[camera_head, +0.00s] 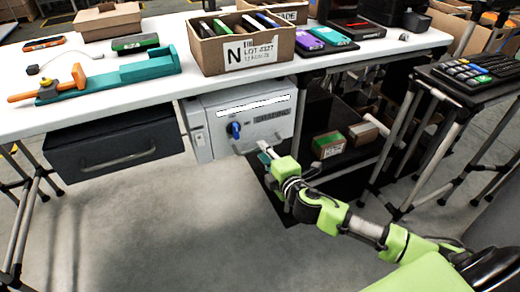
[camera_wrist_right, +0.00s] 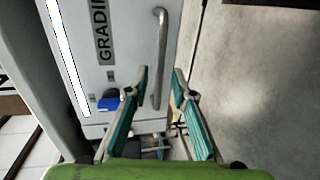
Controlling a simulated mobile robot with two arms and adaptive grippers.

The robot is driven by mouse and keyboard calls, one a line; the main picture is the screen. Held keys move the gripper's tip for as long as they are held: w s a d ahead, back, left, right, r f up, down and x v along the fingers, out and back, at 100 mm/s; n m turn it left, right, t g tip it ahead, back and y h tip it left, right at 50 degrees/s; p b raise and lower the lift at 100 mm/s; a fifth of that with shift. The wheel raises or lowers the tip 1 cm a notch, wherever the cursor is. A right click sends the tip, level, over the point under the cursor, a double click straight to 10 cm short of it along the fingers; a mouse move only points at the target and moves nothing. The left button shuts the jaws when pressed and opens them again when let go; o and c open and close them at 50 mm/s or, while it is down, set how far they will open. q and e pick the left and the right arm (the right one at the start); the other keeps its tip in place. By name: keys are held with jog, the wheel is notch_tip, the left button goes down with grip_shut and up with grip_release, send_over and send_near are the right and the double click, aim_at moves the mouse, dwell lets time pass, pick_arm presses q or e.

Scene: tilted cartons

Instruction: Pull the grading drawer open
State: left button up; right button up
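The grading drawer is a light grey front (camera_head: 265,112) under the white table, with a dark label and a blue knob (camera_head: 235,130). In the right wrist view the drawer front (camera_wrist_right: 125,20) shows rotated, with part of the label "GRADIN" readable. Its metal bar handle (camera_wrist_right: 162,50) runs from the top toward the fingertips. My right gripper (camera_head: 264,154) is just in front of the drawer's lower edge. In the wrist view its teal fingers (camera_wrist_right: 160,80) are apart, with the handle's near end between them; contact cannot be told. The drawer looks shut. My left gripper is out of view.
A dark drawer (camera_head: 115,150) with its own handle hangs to the left. The white table (camera_head: 180,100) carries a cardboard carton (camera_head: 240,55) and a teal tool (camera_head: 140,72). A dark shelf with small boxes (camera_head: 328,145) is right of the drawer. Floor in front is clear.

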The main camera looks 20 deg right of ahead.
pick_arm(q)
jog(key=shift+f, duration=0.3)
pick_arm(e)
jog(key=shift+x, duration=1.7)
grip_shut()
